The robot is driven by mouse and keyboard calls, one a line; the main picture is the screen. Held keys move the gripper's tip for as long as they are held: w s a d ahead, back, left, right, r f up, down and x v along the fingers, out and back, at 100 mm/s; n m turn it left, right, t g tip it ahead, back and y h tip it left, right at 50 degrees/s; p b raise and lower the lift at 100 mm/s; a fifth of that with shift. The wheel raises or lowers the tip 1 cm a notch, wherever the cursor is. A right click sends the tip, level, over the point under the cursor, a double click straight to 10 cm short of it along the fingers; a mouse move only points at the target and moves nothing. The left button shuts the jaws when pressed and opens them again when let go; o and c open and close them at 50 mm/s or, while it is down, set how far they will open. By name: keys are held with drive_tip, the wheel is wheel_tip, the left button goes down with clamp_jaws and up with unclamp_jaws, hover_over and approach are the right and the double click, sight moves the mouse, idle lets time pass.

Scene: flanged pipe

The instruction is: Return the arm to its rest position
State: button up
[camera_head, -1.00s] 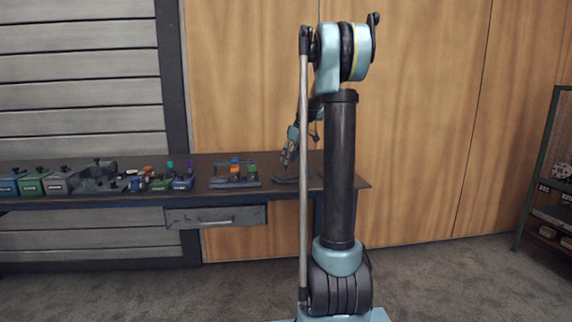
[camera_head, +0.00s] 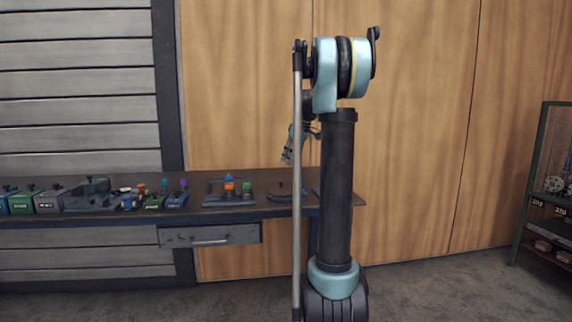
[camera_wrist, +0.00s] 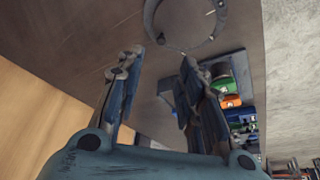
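My arm stands in the middle of the head view, its dark column upright and its upper joint high. My gripper (camera_head: 287,157) hangs behind the pale rod, pointing down, with clear space below it down to the workbench (camera_head: 345,198). It is partly hidden by the rod and small there. In the wrist view my gripper (camera_wrist: 161,60) shows two blue-grey fingers spread well apart with nothing between them. Beyond the fingertips a dark curved ring (camera_wrist: 180,46) lies on the bench.
A dark fixture with orange, blue and green parts (camera_head: 230,190) stands on the bench. Several coloured boxes (camera_head: 22,201) line its left part. A drawer (camera_head: 210,235) hangs under the bench. A green-framed shelf (camera_head: 527,205) stands at the far right. Floor is clear between bench and shelf.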

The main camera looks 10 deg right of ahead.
drive_tip(key=s+a+f+m+h, duration=0.15)
drive_tip(key=s+f, duration=0.25)
drive_tip(key=s, duration=0.9)
drive_tip(key=s+a+f+m, duration=0.2)
drive_tip(key=s+f+m, duration=0.15)
drive_tip(key=s, duration=0.95)
drive_tip(key=s+d+f+m+g+h, duration=0.1)
drive_tip(key=s+f+m, duration=0.3)
drive_tip(key=s+f, duration=1.4)
drive_tip(key=shift+s+d+f+h, duration=0.15)
drive_tip(key=shift+s+d+h, duration=0.25)
drive_tip(key=shift+s, duration=0.7)
drive_tip(key=shift+a, duration=0.1)
